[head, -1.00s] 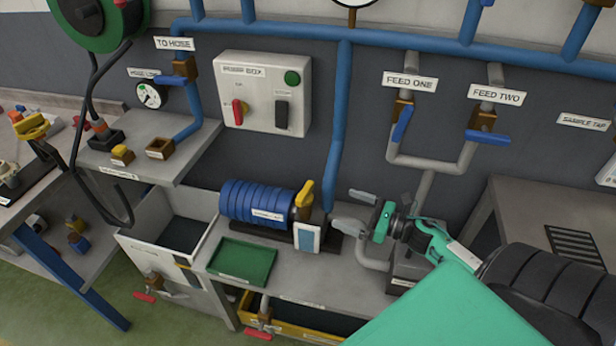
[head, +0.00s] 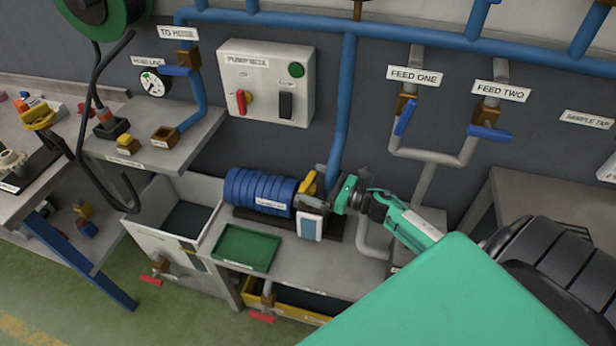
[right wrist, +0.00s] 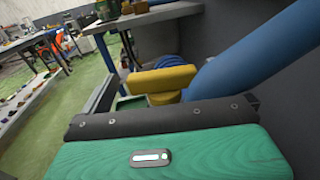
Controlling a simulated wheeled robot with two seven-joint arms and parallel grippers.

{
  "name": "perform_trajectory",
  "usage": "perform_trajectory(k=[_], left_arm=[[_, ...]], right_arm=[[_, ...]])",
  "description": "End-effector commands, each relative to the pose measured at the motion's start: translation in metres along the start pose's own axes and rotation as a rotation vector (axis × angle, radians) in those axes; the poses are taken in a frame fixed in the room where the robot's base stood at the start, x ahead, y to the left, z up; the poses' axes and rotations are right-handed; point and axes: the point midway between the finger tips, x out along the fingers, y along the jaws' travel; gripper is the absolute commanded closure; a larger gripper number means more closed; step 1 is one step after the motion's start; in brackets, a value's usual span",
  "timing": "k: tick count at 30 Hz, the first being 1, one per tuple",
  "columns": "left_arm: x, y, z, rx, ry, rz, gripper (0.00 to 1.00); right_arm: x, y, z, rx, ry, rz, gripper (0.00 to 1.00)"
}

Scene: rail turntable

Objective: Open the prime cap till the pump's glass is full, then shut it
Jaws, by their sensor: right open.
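The pump (head: 258,190) is a blue ribbed cylinder on a dark base on the bench. The yellow prime cap (head: 307,183) stands at its right end and shows large in the right wrist view (right wrist: 163,80). The pump's glass (head: 310,228) is a white-framed pale blue pane in front of the cap; its level is too small to read. My right gripper (head: 316,188) is open, with its fingertips close to the cap from the right. I cannot tell whether they touch it. My left gripper is not in view.
A blue pipe (head: 342,110) drops to the bench just behind the cap. A green tray (head: 246,248) lies in front of the pump. The pump box (head: 266,85) hangs above, and FEED ONE's blue handle (head: 405,117) is above my right arm.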

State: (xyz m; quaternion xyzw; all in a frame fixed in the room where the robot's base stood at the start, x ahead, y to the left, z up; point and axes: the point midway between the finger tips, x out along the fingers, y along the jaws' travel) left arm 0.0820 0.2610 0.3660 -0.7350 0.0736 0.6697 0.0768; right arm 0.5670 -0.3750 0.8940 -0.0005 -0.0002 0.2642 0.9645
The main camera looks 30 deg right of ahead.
Motion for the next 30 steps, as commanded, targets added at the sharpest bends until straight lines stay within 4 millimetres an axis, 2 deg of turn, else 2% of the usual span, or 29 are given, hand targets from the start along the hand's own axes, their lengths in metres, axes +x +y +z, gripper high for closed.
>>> perform_trajectory(k=[3, 7, 18, 24, 30], left_arm=[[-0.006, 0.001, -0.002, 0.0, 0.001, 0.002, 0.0], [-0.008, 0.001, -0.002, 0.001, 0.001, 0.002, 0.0], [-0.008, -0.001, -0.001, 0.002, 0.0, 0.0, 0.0], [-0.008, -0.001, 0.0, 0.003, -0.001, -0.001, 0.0], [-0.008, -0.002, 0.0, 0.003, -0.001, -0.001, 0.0]], right_arm=[[0.014, -0.001, 0.002, 0.001, -0.001, -0.002, 0.0], [0.023, 0.0, 0.001, 0.001, -0.001, -0.001, 0.0], [0.027, 0.0, -0.001, 0.001, 0.001, -0.001, 0.0], [0.026, 0.0, -0.001, 0.001, 0.0, -0.001, 0.39], [0.026, 0.0, -0.001, 0.001, 0.0, -0.008, 0.41]])
